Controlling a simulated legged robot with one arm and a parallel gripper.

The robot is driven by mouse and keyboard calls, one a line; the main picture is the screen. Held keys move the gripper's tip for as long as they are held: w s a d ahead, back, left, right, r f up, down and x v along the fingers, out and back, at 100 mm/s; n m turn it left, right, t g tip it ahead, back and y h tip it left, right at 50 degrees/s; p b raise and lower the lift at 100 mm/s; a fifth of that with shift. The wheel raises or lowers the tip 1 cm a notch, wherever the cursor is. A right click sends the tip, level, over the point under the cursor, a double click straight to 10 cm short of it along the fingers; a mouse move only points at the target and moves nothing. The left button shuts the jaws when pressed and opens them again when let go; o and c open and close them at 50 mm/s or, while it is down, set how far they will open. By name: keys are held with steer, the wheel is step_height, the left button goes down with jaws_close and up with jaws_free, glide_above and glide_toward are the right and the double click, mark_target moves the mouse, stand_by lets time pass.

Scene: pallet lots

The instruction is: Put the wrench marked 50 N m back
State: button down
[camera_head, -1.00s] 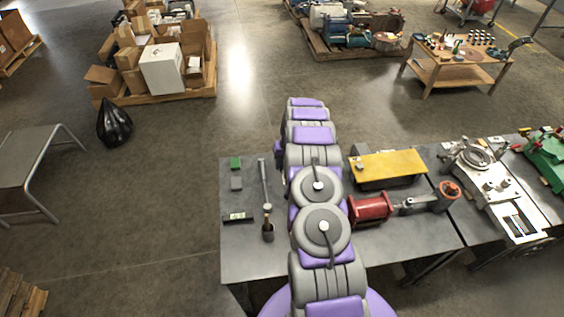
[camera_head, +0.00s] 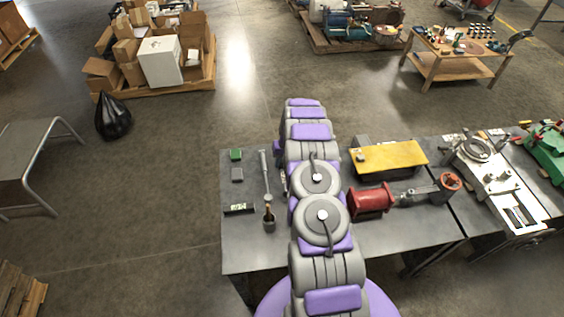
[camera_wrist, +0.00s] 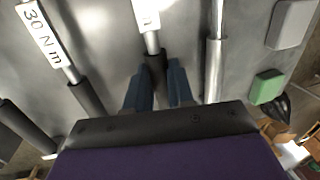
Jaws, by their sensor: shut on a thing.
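In the wrist view my gripper (camera_wrist: 160,82) is shut on the dark handle of a wrench (camera_wrist: 152,42). The white label on this wrench is cut off by the top edge, so its number cannot be read. To its left lies a wrench marked 30 N m (camera_wrist: 72,80). To its right is a grey rod-like tool (camera_wrist: 214,62) with no label in view. Another dark handle (camera_wrist: 25,125) shows at the far left. In the head view my arm hides the gripper and the held wrench; a long grey tool (camera_head: 265,175) lies on the table left of the arm.
The table's left front area is bare.

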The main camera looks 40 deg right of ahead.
steer(key=shift+d+f, duration=0.25)
steer(key=shift+f, duration=0.25)
steer(key=c, duration=0.9)
jaws_free()
steer(key=shift+a, duration=0.2)
steer(key=s+d+r+p, duration=0.1)
steer(key=d+r+p, duration=0.1)
steer(key=r, duration=1.5)
steer(key=shift+s+d+p, duration=0.15)
steer(key=shift+d+p, duration=0.2)
steer(key=shift+d, duration=0.25)
